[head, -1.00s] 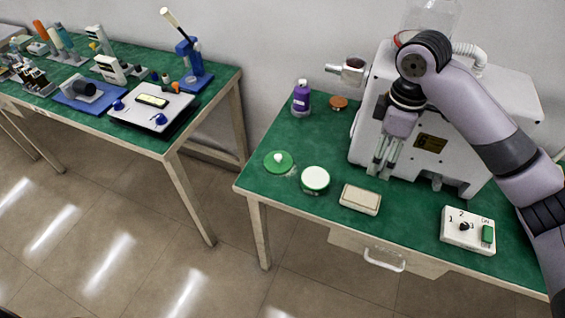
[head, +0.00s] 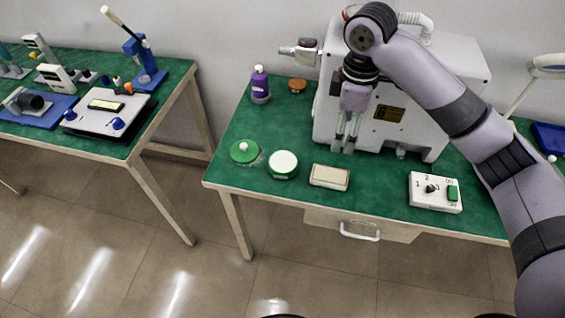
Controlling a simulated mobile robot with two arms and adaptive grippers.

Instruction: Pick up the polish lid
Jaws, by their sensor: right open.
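A round green disc with a white knob (head: 244,151), which looks like the polish lid, lies on the green table top near its left front corner. Beside it on the right is a round green tin with a white top (head: 283,163); I cannot tell whether that white is a cover or the contents. My right gripper (head: 345,150) points down with its fingers apart and empty, in front of the white machine and to the right of the tin and disc. It touches neither of them. My left gripper is out of view.
The white machine (head: 450,70) fills the back of the table. A purple bottle (head: 260,88) and a small brown round piece (head: 297,86) stand at the back left. A beige block (head: 329,177) and a switch box (head: 434,192) lie along the front. Green surface behind the disc is clear.

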